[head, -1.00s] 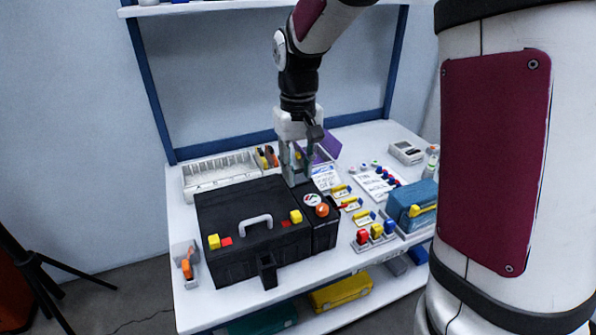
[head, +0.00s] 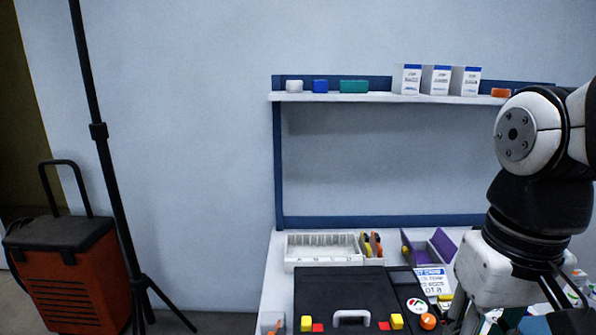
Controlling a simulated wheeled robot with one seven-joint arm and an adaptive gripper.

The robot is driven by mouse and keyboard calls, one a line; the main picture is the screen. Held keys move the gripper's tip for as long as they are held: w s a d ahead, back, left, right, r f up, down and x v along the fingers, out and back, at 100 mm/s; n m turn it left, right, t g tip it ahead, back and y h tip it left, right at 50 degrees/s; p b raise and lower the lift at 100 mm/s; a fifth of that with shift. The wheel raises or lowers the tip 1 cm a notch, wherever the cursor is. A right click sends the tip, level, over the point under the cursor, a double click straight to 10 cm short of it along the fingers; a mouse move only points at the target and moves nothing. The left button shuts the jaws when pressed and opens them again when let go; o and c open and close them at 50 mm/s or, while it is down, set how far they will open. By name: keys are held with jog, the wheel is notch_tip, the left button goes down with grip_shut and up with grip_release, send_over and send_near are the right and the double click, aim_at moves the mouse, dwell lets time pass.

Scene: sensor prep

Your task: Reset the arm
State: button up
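My arm is at the right side of the head view, over the workbench's right part. My gripper (head: 472,318) hangs down at the lower right, just right of the black case. Its fingertips reach the bottom edge of the picture, so I cannot tell if they are open or shut, and no held thing shows. The black case (head: 338,288) lies closed on the bench, with a grey handle and yellow and red latches along its front. Its front is cut off by the picture edge.
A white compartment tray (head: 322,262) and a purple open box (head: 443,243) stand behind the case. The shelf (head: 330,97) holds white boxes (head: 437,80) and small coloured blocks. A black tripod (head: 100,150) and an orange cooler (head: 65,275) stand left.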

jog(key=s+f, duration=0.1)
jog(key=s, duration=1)
notch_tip(320, 180, up, 22)
jog(key=t+p, duration=0.3)
jog(key=p, duration=1.8)
jog(key=shift+w+a+t, duration=0.25)
jog(key=shift+w+t, duration=0.1)
jog(key=shift+t, duration=0.05)
jog(key=shift+o, duration=0.5)
jog(key=shift+f, duration=0.1)
